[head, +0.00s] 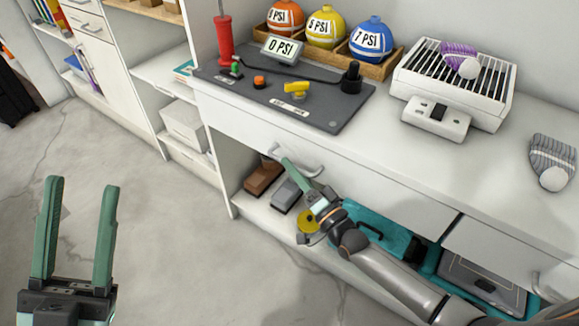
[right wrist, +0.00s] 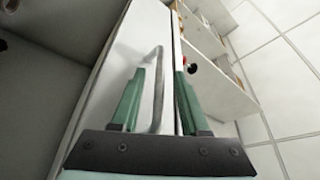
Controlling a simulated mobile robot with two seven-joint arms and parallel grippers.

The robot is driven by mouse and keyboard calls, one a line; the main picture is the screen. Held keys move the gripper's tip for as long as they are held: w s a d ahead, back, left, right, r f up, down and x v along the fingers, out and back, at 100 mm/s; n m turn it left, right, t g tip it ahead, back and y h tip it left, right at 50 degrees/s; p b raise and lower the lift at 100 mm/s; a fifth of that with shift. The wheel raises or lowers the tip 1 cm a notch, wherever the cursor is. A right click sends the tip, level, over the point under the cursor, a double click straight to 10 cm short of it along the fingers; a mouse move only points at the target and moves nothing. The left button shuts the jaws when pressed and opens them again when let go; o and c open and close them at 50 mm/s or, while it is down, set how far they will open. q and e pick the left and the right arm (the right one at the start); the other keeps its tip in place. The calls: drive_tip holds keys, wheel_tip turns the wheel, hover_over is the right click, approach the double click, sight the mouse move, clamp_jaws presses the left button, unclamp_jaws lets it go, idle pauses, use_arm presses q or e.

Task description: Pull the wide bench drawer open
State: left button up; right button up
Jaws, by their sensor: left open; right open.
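The wide bench drawer (head: 375,190) is a white front panel under the bench top, and it looks flush. Its curved metal handle (head: 316,170) is near the panel's left part. My right gripper (head: 283,166) is at the handle. In the right wrist view, the handle (right wrist: 158,85) stands between the two green fingers of my right gripper (right wrist: 160,75), which are apart. Part of the handle is hidden behind a finger and the gripper body. My left gripper (head: 83,184) is open and empty over the floor at the left, far from the drawer.
The bench top (head: 455,165) carries a dark mat (head: 330,115) with a pump, a wooden tray of coloured balls and a white grill-like box (head: 455,85). Another drawer (head: 510,255) is at the right.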

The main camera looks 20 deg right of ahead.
drive_tip(key=shift+x, duration=0.9)
drive_tip(key=shift+c, duration=0.2)
clamp_jaws()
idle(0.7)
